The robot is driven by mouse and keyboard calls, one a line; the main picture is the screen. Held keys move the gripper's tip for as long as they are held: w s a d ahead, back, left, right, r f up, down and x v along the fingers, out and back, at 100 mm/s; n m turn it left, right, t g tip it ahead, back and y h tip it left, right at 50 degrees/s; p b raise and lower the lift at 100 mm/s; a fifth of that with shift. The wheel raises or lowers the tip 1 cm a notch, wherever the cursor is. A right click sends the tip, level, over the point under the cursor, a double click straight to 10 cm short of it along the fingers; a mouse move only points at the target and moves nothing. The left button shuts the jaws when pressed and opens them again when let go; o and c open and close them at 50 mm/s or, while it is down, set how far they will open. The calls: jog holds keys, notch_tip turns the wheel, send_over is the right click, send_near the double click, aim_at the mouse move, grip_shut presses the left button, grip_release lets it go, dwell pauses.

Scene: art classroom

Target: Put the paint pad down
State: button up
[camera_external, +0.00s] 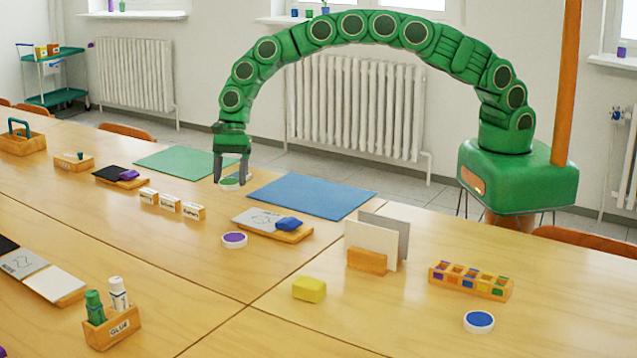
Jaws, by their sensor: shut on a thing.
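My gripper (231,176) points straight down over the far part of the table, between the green mat (187,160) and the blue mat (312,194). It is shut on a round white paint pad with a green top (229,184). The pad is level and at or just above the wood; I cannot tell if it touches. The fingers hide part of it. A purple paint pad (234,240) lies nearer on the table, and a blue paint pad (479,321) lies at the front right.
Small labelled blocks (169,203) stand left of my gripper. A wooden board with a blue item (288,224) lies nearer. Bare wood surrounds the pad.

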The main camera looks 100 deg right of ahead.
aim_at(223, 180)
jog(key=shift+w+f, duration=1.05)
jog(key=shift+f, duration=1.8)
jog(key=shift+f, duration=0.1)
jog(key=o, duration=1.1)
